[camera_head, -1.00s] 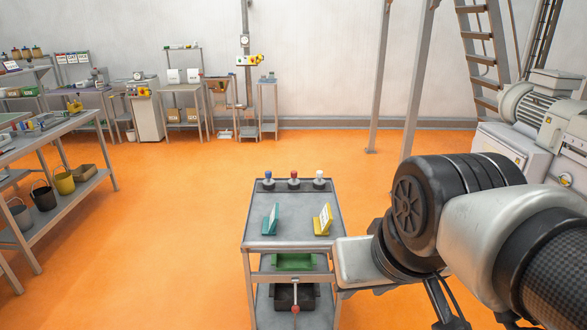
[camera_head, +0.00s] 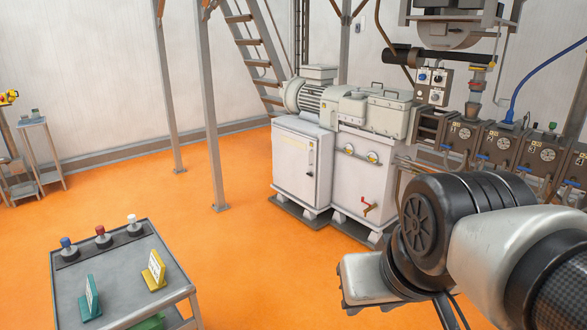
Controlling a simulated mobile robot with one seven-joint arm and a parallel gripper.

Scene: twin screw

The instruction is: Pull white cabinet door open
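The white cabinet (camera_head: 304,172) stands on the orange floor in the middle of the head view, under a motor. Its front door (camera_head: 291,166) looks shut, with a dark upright handle (camera_head: 310,158) near the right edge. My arm crosses the lower right of the view. My gripper itself is not visible, so I cannot tell whether it is open or shut. The arm is well apart from the cabinet and on the near side of it.
A grey cart (camera_head: 115,265) with blue, red and white knobs and two small stands is at the lower left. Grey posts (camera_head: 209,105) stand left of the cabinet. A machine with gauges (camera_head: 495,140) runs to the right. The orange floor between cart and cabinet is clear.

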